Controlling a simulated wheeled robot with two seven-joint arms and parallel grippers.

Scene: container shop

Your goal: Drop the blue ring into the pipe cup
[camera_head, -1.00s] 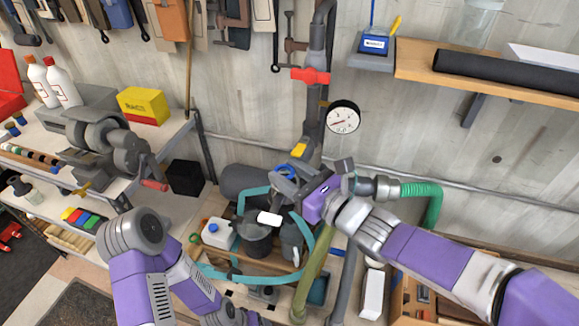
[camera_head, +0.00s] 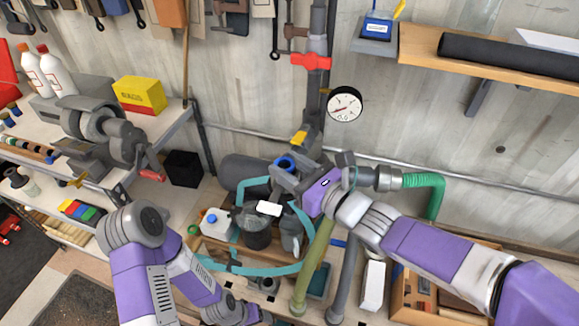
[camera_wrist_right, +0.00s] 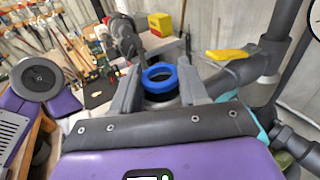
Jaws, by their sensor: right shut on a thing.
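The blue ring (camera_head: 291,164) is at the tips of my right gripper (camera_head: 284,175), in front of the wall pipework. In the right wrist view the ring (camera_wrist_right: 160,86) sits between the two grey fingers (camera_wrist_right: 158,90), which are shut on it, its opening facing up. A dark round shape shows just below the ring; I cannot tell whether it is the pipe cup. The pipe cup is not clearly identifiable, and the gripper may hide it. My left gripper (camera_head: 250,314) is low at the bottom edge, partly cut off, its jaws unclear.
A vertical pipe with a red valve handle (camera_head: 311,61) and a gauge (camera_head: 344,104) stands behind my right gripper. A yellow lever (camera_head: 299,138) is close above the ring. Teal hoops, a dark pot and a green hose (camera_head: 436,198) crowd the area around.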

